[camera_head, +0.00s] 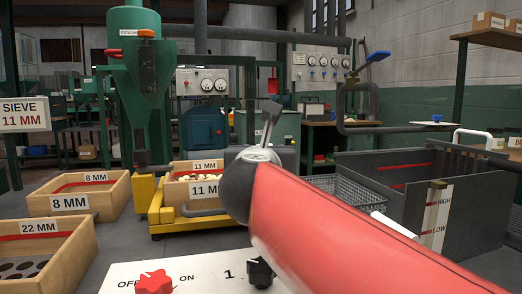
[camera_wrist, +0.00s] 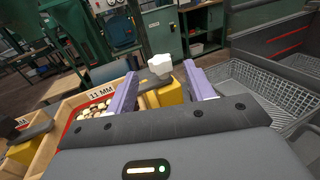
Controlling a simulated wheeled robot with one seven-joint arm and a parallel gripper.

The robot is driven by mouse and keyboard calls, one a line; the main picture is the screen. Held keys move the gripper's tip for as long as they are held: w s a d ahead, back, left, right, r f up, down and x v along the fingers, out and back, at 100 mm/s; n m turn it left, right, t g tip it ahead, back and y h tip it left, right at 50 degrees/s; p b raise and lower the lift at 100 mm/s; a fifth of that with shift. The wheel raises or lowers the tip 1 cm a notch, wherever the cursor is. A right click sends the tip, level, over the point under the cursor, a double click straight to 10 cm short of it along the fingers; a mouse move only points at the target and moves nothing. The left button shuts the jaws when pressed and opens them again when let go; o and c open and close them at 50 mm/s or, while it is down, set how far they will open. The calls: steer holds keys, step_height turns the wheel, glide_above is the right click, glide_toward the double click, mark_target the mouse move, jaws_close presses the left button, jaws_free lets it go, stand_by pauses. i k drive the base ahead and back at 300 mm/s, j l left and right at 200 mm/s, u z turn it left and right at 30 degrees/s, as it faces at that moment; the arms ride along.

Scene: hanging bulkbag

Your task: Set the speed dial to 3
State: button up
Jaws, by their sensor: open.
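The speed dial looks to be the black knob (camera_head: 260,272) at the bottom of the head view, on a pale panel (camera_head: 205,272). A "1" is printed beside it; other numbers are hidden, partly behind my red arm. A red knob (camera_head: 153,282) with OFF and ON marks sits to its left on the panel. My gripper (camera_head: 268,122) is raised beyond and above the panel, well away from the dial. In the wrist view my gripper (camera_wrist: 160,78) shows two purple fingers, apart. A white-topped yellow post shows between them, seemingly farther off. The dial is not in the wrist view.
An 11 MM crate (camera_head: 190,167) of pale pieces stands on a yellow frame (camera_head: 154,222). Crates marked 8 MM (camera_head: 75,203) and 22 MM (camera_head: 40,240) stand left. A wire basket (camera_head: 350,197) and grey bin (camera_head: 385,180) stand right. A green cyclone (camera_head: 135,60) rises behind.

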mark_target(260, 275)
steer(key=k+j, duration=0.1)
steer(key=k, duration=0.4)
steer(key=k+j, duration=0.1)
steer(key=k, duration=0.4)
